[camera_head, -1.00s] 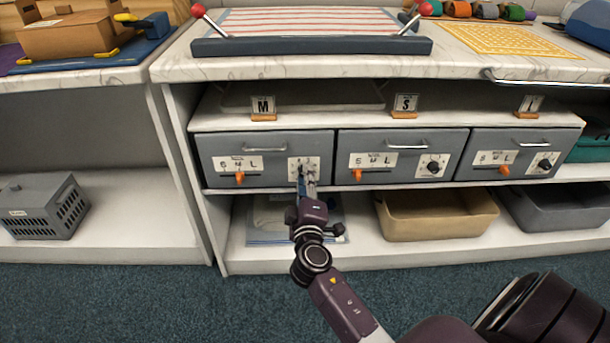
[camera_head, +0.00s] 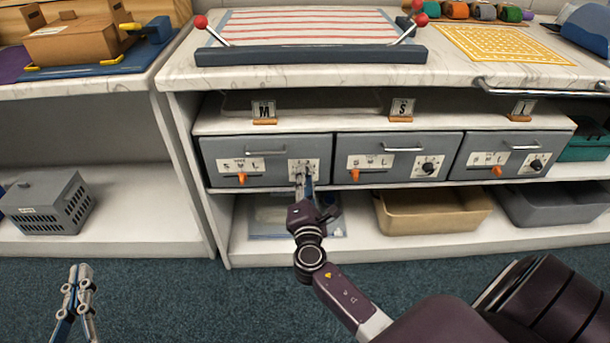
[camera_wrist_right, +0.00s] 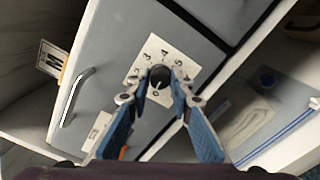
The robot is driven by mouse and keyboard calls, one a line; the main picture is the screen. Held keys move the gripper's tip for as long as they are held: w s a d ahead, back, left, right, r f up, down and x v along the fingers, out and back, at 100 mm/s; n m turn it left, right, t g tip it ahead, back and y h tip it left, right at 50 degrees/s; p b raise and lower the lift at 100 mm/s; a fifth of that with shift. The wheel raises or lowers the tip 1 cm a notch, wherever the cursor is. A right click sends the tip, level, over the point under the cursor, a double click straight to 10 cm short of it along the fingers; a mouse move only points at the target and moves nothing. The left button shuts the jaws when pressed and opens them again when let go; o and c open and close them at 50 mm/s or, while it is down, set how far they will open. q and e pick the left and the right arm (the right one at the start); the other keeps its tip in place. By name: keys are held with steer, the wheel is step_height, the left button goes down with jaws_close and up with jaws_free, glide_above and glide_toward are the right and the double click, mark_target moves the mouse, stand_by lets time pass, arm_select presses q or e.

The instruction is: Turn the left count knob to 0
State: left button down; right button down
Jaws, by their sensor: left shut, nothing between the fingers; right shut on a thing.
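The left count knob (camera_wrist_right: 160,76) is a dark round knob on a white numbered dial (camera_wrist_right: 148,62) on the left grey drawer (camera_head: 222,150). My right gripper (camera_head: 303,178) is at this knob and hides most of it in the head view. In the right wrist view my right gripper (camera_wrist_right: 160,84) has its fingertips closed on the knob's two sides. A pale mark on the knob appears to point down toward the 0, though it is small. My left gripper (camera_head: 82,278) is shut and empty, low at the left over the floor, away from the drawers.
Two similar drawers with black knobs, the middle (camera_head: 428,168) and the right (camera_head: 536,164), stand alongside. Orange sliders (camera_head: 242,178) sit on the fronts. Below are a tan bin (camera_head: 432,212) and a grey bin (camera_head: 550,205). A grey crate (camera_head: 48,203) stands on the left shelf.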

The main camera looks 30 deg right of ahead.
arm_select(q)
steer(key=s+a+f+g+y+p, duration=0.1)
steer(key=f+g, duration=0.4)
steer(key=f, duration=0.5)
steer(key=shift+s+a+y, duration=0.3)
steer(key=shift+s+a, duration=0.25)
steer(key=shift+s, duration=0.45)
arm_select(e)
steer(key=shift+n, duration=1.6)
steer(key=c, duration=1.7)
jaws_free()
arm_select(q)
steer(key=shift+p, duration=0.3)
arm_select(e)
steer(key=v, duration=1.2)
